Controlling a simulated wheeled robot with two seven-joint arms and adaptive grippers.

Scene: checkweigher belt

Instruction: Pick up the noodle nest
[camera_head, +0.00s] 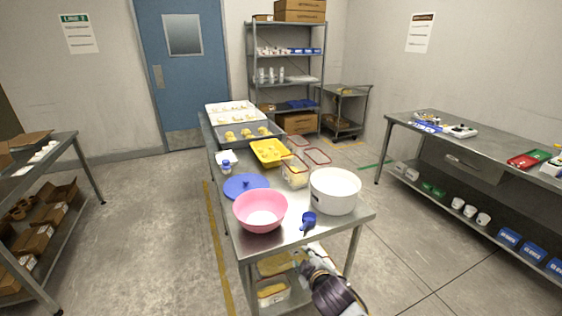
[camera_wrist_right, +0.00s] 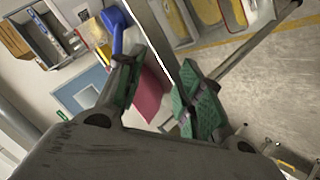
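Several small pale-yellow clumps that look like noodle nests (camera_head: 246,133) sit on a dark grey tray (camera_head: 234,145) towards the far end of the steel table. I cannot tell which one is meant. My right gripper (camera_head: 312,252) is low at the near edge of the table, far from the nests and in front of the blue scoop. In the right wrist view my right gripper (camera_wrist_right: 160,78) has its green-padded fingers apart with nothing held between them. My left gripper is not in view.
On the steel table (camera_head: 335,228), a pink bowl (camera_head: 260,211), a white pot (camera_head: 335,191), a blue scoop (camera_head: 308,220), a blue lid (camera_head: 246,186), a clear container (camera_head: 295,174) and a yellow basket (camera_head: 268,152) stand between gripper and nests. White trays (camera_head: 231,108) lie beyond.

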